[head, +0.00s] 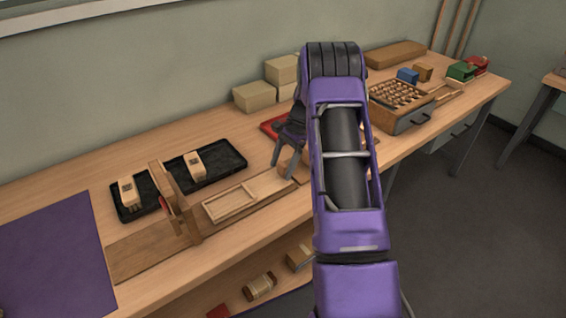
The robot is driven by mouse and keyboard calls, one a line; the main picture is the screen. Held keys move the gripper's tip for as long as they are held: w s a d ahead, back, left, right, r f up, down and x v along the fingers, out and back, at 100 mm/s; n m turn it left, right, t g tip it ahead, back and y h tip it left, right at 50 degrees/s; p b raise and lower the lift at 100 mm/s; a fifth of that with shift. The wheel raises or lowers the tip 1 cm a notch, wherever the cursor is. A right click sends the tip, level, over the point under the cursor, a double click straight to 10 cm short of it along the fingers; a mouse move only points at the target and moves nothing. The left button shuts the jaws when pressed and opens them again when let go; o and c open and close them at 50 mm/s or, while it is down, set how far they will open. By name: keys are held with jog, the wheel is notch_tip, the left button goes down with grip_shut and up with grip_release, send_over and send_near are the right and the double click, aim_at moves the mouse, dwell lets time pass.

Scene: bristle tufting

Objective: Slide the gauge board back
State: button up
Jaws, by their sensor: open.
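An upright wooden board (174,203), which looks like the gauge board, stands across a long flat wooden base (145,250) on the bench. A small red part shows at its left side. A shallow light-wood frame (230,204) lies on the base just right of the board. My gripper (282,170) is open, pointing down near the right end of the base, right of the frame and apart from the board. A brownish piece shows by its fingers; I cannot tell whether they touch it. My arm hides part of the bench behind it.
A black tray (231,152) with two pale brush blocks lies behind the board. A purple mat (52,250) covers the left of the bench. Pale boxes (254,96) stand at the back. A compartmented wooden box (402,108) is at right. A lower shelf holds several items.

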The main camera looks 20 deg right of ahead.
jog(key=p+v, duration=0.1)
jog(key=v, duration=1.6)
jog(key=shift+r, duration=0.25)
jog(key=shift+w, duration=0.1)
